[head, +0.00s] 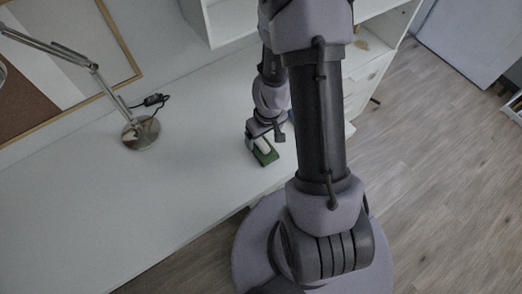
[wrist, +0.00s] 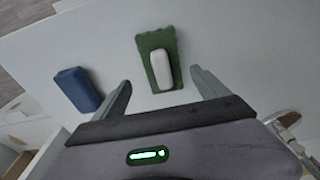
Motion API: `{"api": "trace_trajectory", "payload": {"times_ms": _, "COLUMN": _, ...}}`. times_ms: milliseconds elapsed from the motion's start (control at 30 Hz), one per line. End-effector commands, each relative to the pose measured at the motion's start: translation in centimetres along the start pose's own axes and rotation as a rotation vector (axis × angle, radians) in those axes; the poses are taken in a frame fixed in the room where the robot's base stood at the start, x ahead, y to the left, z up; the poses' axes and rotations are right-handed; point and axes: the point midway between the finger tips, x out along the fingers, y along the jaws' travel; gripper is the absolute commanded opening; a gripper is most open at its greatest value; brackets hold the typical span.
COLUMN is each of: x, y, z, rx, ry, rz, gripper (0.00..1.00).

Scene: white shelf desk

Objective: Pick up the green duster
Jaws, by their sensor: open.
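The green duster (wrist: 148,45) lies on the white desk, a flat green pad with a pale rounded handle (wrist: 162,68) on top. In the head view the duster (head: 268,156) is partly hidden behind my gripper (head: 264,137). In the wrist view my gripper (wrist: 160,95) is open, with one finger to the left of the duster and one to the right. The duster's near end lies roughly between the fingertips; I cannot tell the height gap.
A blue block-shaped object (wrist: 77,89) lies on the desk left of the duster in the wrist view. A desk lamp (head: 141,132) stands to the left in the head view, and a framed board (head: 75,70) is behind it. The desk's front left (head: 90,220) is clear.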

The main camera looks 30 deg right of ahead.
Motion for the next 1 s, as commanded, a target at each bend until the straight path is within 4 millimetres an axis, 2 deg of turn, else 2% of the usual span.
{"api": "trace_trajectory", "payload": {"times_ms": 233, "x": 5.0, "y": -0.5, "z": 0.4, "rx": -0.001, "ry": 0.0, "rz": 0.0, "gripper": 0.85}}
{"api": "trace_trajectory", "payload": {"times_ms": 333, "x": 5.5, "y": -0.5, "z": 0.4, "rx": 0.0, "ry": 0.0, "rz": 0.0, "gripper": 0.85}}
{"api": "trace_trajectory", "payload": {"times_ms": 533, "x": 5.2, "y": -0.5, "z": 0.3, "rx": 0.0, "ry": 0.001, "rz": 0.0, "gripper": 0.85}}
{"api": "trace_trajectory", "payload": {"times_ms": 900, "x": 5.2, "y": -0.5, "z": 0.3, "rx": 0.0, "ry": 0.001, "rz": 0.0, "gripper": 0.12}}
{"api": "trace_trajectory", "payload": {"times_ms": 1000, "x": 5.2, "y": -0.5, "z": 0.3, "rx": 0.0, "ry": 0.001, "rz": 0.0, "gripper": 0.12}}
